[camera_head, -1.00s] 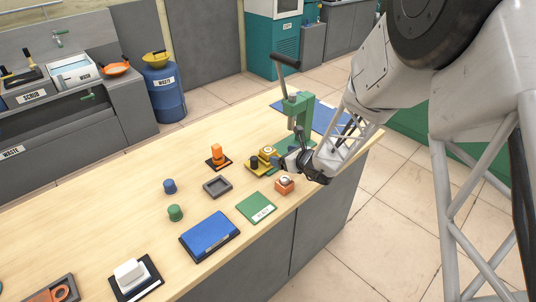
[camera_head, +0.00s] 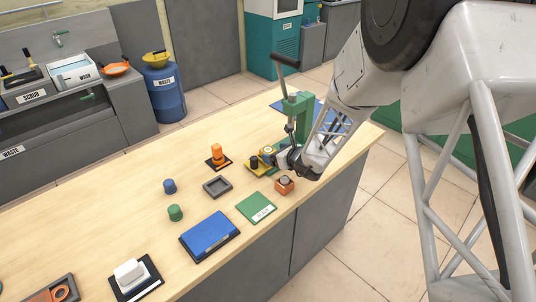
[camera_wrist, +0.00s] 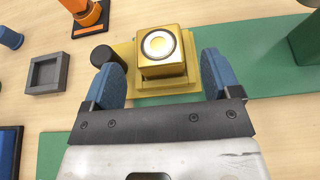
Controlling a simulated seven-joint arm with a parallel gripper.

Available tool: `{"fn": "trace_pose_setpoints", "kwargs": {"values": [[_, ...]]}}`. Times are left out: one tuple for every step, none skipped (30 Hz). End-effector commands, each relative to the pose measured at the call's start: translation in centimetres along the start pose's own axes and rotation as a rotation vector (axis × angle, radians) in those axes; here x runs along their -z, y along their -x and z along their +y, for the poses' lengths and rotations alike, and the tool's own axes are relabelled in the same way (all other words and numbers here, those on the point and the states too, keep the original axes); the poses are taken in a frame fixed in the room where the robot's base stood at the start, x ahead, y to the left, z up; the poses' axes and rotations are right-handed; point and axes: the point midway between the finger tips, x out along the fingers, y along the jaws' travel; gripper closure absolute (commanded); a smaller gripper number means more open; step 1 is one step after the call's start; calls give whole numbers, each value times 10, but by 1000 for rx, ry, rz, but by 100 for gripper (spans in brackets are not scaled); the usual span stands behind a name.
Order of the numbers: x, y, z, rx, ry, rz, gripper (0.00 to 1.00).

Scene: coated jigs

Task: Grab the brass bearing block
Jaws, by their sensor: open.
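The brass bearing block (camera_wrist: 162,66) is a gold-coloured block with a round white-and-dark ring in its top. In the wrist view it sits on a wider yellow base (camera_wrist: 125,52) with a black knob (camera_wrist: 102,55) at its left. My gripper (camera_wrist: 161,82) is open, with one blue finger on each side of the block's near part. I cannot tell whether the fingers touch it. In the head view the block (camera_head: 267,152) is small and partly hidden by my gripper (camera_head: 283,158), which reaches in from the right.
A green press (camera_head: 300,115) stands just behind the block. A green pad (camera_head: 257,208), a grey square tray (camera_head: 217,187) and an orange piece (camera_head: 217,154) lie nearby.

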Motion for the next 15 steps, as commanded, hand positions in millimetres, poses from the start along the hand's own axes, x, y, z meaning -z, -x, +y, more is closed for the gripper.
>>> {"fn": "trace_pose_setpoints", "kwargs": {"values": [[1, -6, 0, -1, 0, 1, 17], [1, -9, 0, -1, 0, 1, 17], [1, -13, 0, -1, 0, 1, 17], [0, -15, 0, -1, 0, 1, 17], [0, -18, 0, -1, 0, 0, 17], [0, -20, 0, -1, 0, 0, 17], [0, -22, 0, -1, 0, 0, 17], [0, -23, 0, -1, 0, 0, 17], [0, -24, 0, -1, 0, 0, 17], [0, -25, 0, -1, 0, 0, 17], [0, -25, 0, 0, 0, 0, 17], [0, -25, 0, 0, 0, 0, 17], [0, -25, 0, 0, 0, 0, 17], [0, -25, 0, 0, 0, 0, 17], [0, -25, 0, 0, 0, 0, 17]]}}
